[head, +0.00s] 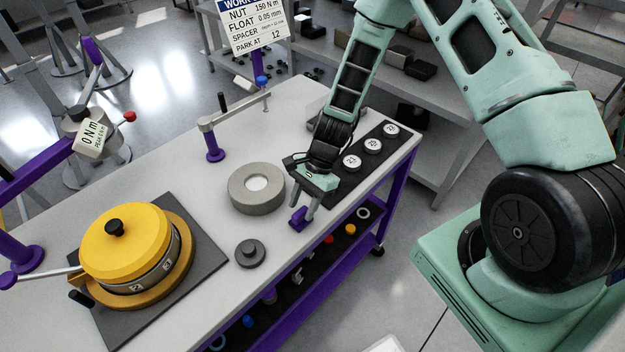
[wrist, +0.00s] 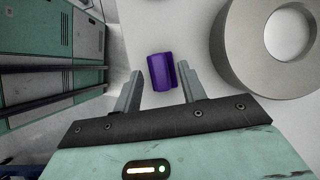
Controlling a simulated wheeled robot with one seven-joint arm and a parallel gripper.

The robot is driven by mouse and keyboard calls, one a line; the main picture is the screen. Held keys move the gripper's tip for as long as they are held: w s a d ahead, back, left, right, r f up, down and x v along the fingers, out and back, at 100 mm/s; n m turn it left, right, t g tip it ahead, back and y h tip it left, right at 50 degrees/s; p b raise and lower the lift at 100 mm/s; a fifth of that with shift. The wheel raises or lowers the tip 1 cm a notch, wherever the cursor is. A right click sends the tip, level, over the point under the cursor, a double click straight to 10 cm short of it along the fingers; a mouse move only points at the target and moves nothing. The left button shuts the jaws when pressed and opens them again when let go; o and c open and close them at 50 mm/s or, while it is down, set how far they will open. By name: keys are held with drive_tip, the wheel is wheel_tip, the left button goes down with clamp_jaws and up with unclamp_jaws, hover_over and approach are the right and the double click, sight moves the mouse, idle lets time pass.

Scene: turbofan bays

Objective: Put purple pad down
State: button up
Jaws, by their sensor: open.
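The purple pad (head: 298,217) is a small block on the white bench top (head: 222,237), near its front edge. In the wrist view the purple pad (wrist: 162,72) lies just beyond and between my fingertips, with a gap visible on its left. My gripper (head: 310,208) points down over the pad and is open. In the wrist view my gripper (wrist: 160,82) shows both fingers spread apart. Whether the right finger touches the pad I cannot tell.
A grey ring (head: 256,188) stands just left of my gripper, and a small grey stepped disc (head: 250,253) lies nearer. A black strip with several round white-topped pieces (head: 352,163) is to the right. A yellow-lidded unit (head: 125,245) sits at the left.

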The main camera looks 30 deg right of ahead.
drive_tip(key=b+v, duration=0.3)
drive_tip(key=v, duration=0.7)
drive_tip(key=s+a+r+n+h, duration=0.2)
drive_tip(key=s+a+r+n, duration=0.7)
drive_tip(key=a+r+n, duration=0.15)
drive_tip(key=s+r+n+t+h, duration=0.1)
drive_tip(key=s+r+n, duration=0.2)
drive_tip(key=s+n, duration=0.3)
drive_tip(key=s+a+r+n+h, duration=0.1)
drive_tip(key=s+r+n, duration=0.2)
drive_tip(key=s+n, duration=0.2)
drive_tip(key=shift+s+a+n+t+h, duration=0.2)
drive_tip(key=shift+s+n+t+h, duration=0.2)
drive_tip(key=shift+s, duration=0.6)
drive_tip(key=shift+r, duration=0.1)
